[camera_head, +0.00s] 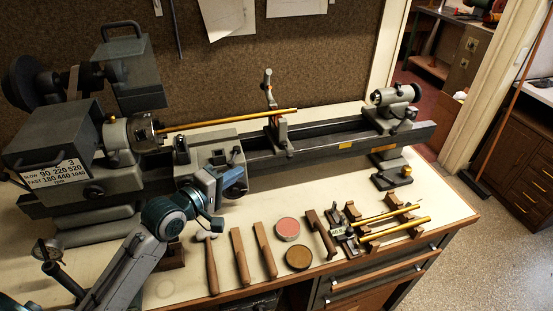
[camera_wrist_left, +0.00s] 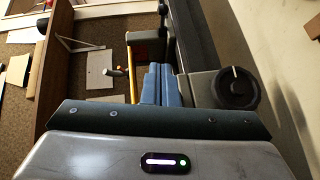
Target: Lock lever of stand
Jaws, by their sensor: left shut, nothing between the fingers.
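The stand (camera_head: 277,126) is a grey upright on the lathe bed, with a thin arm rising from its top. A small light-tipped lever (camera_head: 267,87) sticks out on this arm. A long brass tube (camera_head: 225,119) runs from the chuck to the stand. My left gripper (camera_head: 232,174) is in front of the lathe carriage, left of and nearer than the stand, and apart from it. In the left wrist view its blue fingers (camera_wrist_left: 161,85) are together and empty. The small lever with a light tip (camera_wrist_left: 116,72) shows beyond them, beside the tube. My right gripper is out of view.
The lathe carriage (camera_head: 215,150) with its dark handwheel (camera_head: 235,183) is close to my left gripper. The tailstock (camera_head: 395,100) stands at the bed's right end. Several tools, two round tins and a rack (camera_head: 370,225) with brass tubes lie along the bench front.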

